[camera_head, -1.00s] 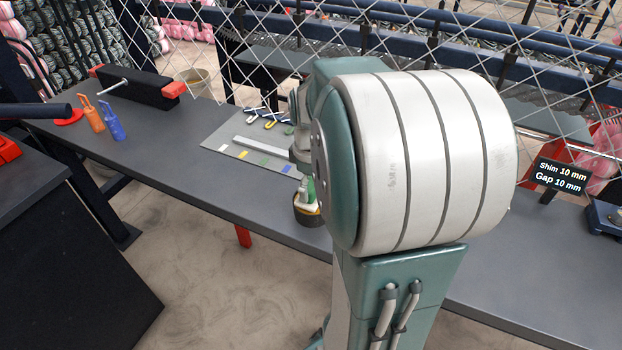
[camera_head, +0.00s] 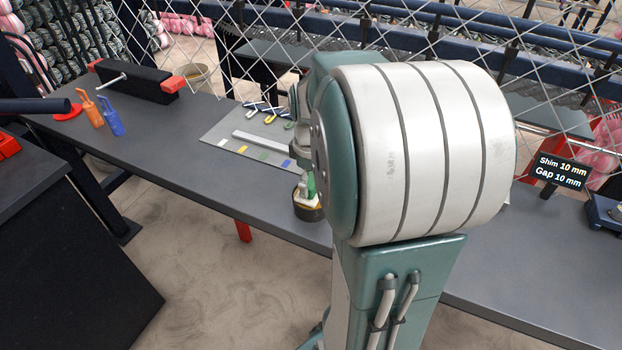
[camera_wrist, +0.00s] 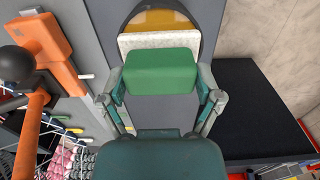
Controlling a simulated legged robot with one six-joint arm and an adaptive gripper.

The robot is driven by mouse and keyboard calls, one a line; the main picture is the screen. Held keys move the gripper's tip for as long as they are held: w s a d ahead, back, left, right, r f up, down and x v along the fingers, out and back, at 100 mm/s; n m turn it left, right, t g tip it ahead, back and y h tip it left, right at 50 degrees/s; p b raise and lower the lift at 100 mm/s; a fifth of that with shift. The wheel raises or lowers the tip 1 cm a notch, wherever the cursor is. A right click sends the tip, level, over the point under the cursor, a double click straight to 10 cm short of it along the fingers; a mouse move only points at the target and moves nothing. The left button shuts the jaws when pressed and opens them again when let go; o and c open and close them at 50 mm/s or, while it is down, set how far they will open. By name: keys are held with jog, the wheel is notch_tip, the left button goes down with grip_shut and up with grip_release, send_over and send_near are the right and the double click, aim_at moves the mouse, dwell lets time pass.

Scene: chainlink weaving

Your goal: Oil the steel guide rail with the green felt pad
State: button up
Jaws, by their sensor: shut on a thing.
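My gripper (camera_wrist: 160,88) is shut on the green felt pad (camera_wrist: 160,72), a green block with a pale layer (camera_wrist: 158,41) at its far side. A round dark-rimmed tin with a yellow inside (camera_wrist: 160,19) lies just beyond the pad in the wrist view. In the head view the pad (camera_head: 311,186) shows at the tin (camera_head: 307,212), partly hidden by my arm; I cannot tell if they touch. A long pale bar (camera_head: 266,144), which looks like the steel guide rail, lies on a grey board (camera_head: 219,138) behind the tin, its right end near my arm.
Coloured-handled tools (camera_head: 268,113) lie behind the bar. A black block with orange-red ends (camera_head: 135,80), an orange item (camera_head: 92,112) and a blue item (camera_head: 111,121) stand at the bench's left. A sign (camera_head: 561,172) stands right. Chain-link mesh (camera_head: 270,50) rises behind.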

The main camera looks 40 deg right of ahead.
jog(key=shift+f, duration=0.35)
dwell(1.1)
jog(key=shift+r, duration=3.55)
